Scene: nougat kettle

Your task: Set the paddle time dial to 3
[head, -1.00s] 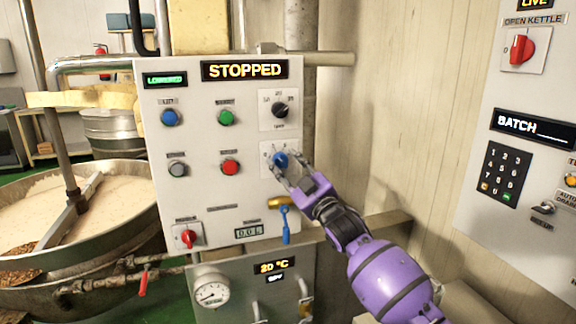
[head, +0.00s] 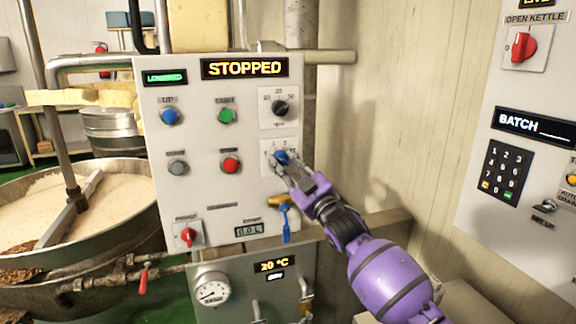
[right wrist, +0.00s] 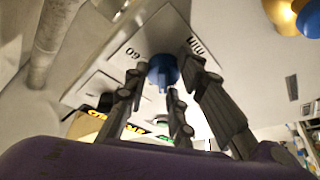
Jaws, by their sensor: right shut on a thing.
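The blue dial (head: 281,157) sits on a white plate low on the right of the grey control panel (head: 205,200). My right gripper (head: 282,162) is at the dial with its fingers around the knob. In the right wrist view the blue knob (right wrist: 163,72) shows between the dark fingers, and the marks "60" and "min" show on its plate. My right gripper is shut on the blue dial. The dial's pointer and most of its scale are hidden or too small to read. My left gripper is in no view.
Above is a black dial (head: 280,108) on its own plate. Blue, green, grey and red buttons sit left of the dials. A kettle (head: 85,220) stands left, another panel (head: 525,130) right.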

